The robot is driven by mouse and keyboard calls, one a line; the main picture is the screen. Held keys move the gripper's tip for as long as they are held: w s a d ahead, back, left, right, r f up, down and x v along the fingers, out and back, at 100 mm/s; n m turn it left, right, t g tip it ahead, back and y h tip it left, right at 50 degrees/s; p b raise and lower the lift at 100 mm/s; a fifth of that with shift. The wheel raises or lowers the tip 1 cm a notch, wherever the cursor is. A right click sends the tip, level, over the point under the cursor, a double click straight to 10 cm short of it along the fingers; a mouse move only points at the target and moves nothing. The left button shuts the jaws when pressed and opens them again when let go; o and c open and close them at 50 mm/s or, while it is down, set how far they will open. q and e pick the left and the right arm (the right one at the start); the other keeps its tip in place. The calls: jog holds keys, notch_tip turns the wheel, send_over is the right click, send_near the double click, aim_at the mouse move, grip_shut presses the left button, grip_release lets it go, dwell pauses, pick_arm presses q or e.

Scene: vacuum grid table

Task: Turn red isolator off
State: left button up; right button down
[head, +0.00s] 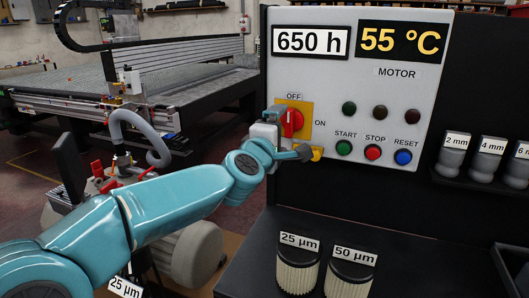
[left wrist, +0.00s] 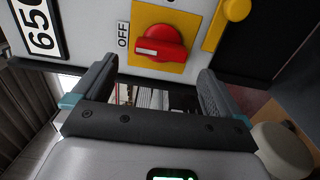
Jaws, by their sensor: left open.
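The red isolator (head: 293,121) is a rotary knob on a yellow plate on the grey control panel, with OFF above it and ON to its lower right. In the left wrist view the red knob (left wrist: 165,44) shows a white mark on its end toward the OFF label, and its handle lies roughly along that direction. My left gripper (head: 283,134) is at the panel, just left of and below the knob. In the left wrist view its open fingers (left wrist: 160,72) are spread wide, with the knob ahead between their lines and nothing held. My right gripper is not in view.
A yellow part (head: 316,154) sits close by one finger, below the knob. Green START (head: 343,147), red STOP (head: 373,152) and blue RESET (head: 403,157) buttons lie to the right. Labelled filters (head: 298,270) stand on the ledge below. Grey cylinders (head: 452,158) stand at right.

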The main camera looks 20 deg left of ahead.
pick_arm(q)
jog(key=s, duration=1.1)
